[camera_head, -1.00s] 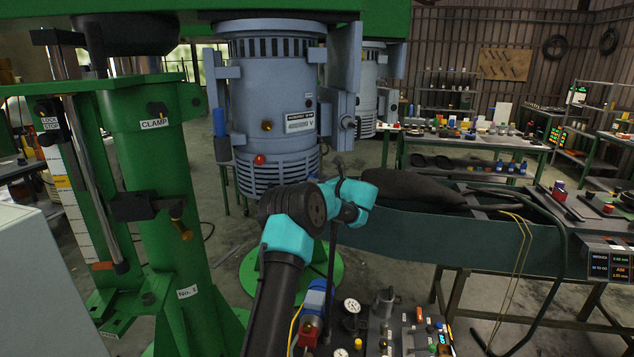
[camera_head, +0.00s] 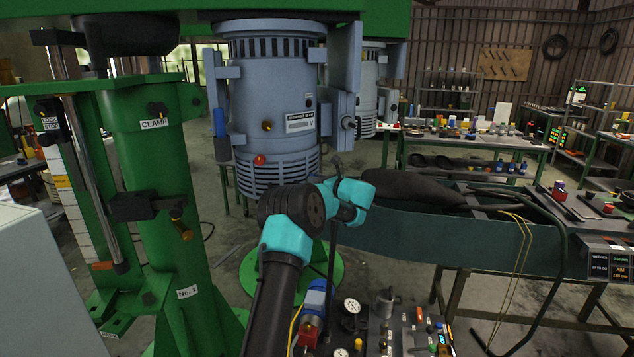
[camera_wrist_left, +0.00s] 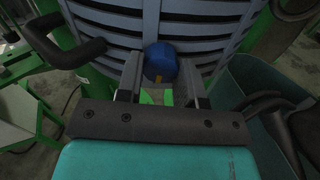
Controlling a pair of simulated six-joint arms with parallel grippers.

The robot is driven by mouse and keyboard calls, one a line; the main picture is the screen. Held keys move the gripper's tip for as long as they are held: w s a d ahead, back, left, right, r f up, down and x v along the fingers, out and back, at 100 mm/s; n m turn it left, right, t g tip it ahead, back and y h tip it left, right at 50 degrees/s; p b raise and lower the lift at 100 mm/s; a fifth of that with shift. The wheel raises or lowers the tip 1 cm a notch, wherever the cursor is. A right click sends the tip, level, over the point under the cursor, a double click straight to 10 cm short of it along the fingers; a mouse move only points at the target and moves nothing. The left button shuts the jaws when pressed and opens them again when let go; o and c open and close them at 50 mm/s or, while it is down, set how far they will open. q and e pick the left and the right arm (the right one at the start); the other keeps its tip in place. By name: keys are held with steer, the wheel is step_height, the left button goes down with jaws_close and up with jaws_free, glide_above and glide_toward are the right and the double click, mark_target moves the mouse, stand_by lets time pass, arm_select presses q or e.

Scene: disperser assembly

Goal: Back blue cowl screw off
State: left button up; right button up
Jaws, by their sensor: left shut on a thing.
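The blue cowl screw (camera_wrist_left: 160,62) shows in the left wrist view as a round blue head against the slotted cowl (camera_wrist_left: 205,35). My left gripper (camera_wrist_left: 162,80) has its two fingers on either side of the screw and is shut on it. In the head view the cowl (camera_head: 278,178) is the slotted lower end of the grey-blue motor (camera_head: 270,95). My left arm reaches up to its lower right side, and the screw is hidden there. A red knob (camera_head: 259,160) is on the motor's front. My right gripper is not in view.
A green column (camera_head: 170,190) with a clamp stands left of the motor. A dark teal trough (camera_head: 470,240) lies to the right. A bench of gauges and controls (camera_head: 400,330) is below. A black curved handle (camera_wrist_left: 65,50) is close to the gripper's left.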

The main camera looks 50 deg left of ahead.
arm_select(q)
steer(key=shift+n, duration=0.4)
steer(key=n, duration=2.1)
steer(key=shift+w+r, duration=0.15)
steer(key=shift+r, duration=0.2)
steer(key=o, duration=0.9)
steer(key=shift+f, duration=0.1)
steer(key=shift+d, duration=0.1)
